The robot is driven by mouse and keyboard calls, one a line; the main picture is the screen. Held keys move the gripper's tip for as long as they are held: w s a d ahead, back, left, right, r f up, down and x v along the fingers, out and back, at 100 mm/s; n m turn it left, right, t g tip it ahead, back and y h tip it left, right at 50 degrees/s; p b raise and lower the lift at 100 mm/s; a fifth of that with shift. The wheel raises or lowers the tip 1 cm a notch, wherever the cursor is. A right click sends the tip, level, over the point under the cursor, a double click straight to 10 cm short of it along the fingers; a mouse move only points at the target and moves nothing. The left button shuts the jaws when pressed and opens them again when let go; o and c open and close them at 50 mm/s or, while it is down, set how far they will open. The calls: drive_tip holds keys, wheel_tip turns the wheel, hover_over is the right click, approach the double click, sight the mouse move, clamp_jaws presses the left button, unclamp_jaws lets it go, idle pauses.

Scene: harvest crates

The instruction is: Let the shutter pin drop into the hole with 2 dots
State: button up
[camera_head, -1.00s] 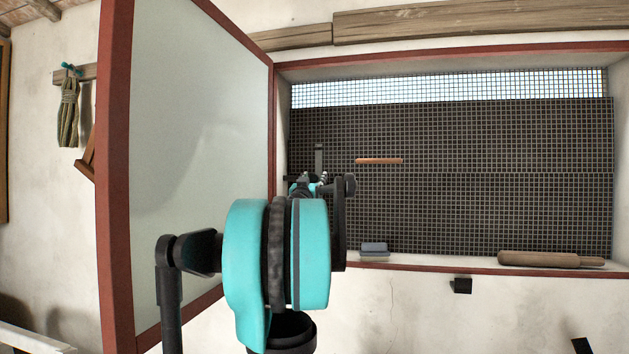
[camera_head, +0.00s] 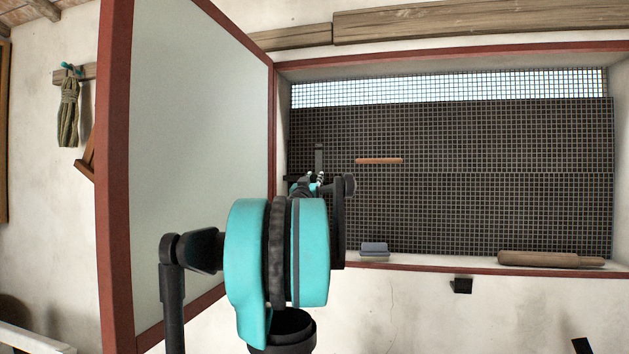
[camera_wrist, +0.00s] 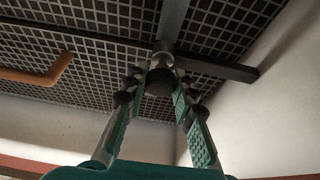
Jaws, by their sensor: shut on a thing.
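My gripper (camera_wrist: 160,88) is shut on the dark round end of a straight grey bar (camera_wrist: 173,20), which looks like the shutter pin. In the head view the grey bar (camera_head: 319,157) stands upright just above my gripper (camera_head: 318,183), in front of the dark mesh. In the wrist view it meets a dark crossbar (camera_wrist: 228,69); I cannot tell whether they touch. The shutter (camera_head: 200,130), a pale panel with a red frame, stands open at the left. No hole and no dots can be made out; my arm hides part of the area.
The window mesh (camera_head: 500,135) carries an orange-brown handle (camera_head: 379,160), also in the wrist view (camera_wrist: 45,73). A grey block (camera_head: 374,248) and a brown roller-like thing (camera_head: 550,259) lie on the sill. A rope bundle (camera_head: 68,112) hangs at the far left.

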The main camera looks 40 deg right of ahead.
drive_tip(key=shift+w+d, duration=0.15)
drive_tip(key=shift+d, duration=0.05)
idle(0.3)
drive_tip(key=o, duration=1.1)
drive_tip(key=v, duration=1.2)
drive_tip(key=shift+f, duration=0.1)
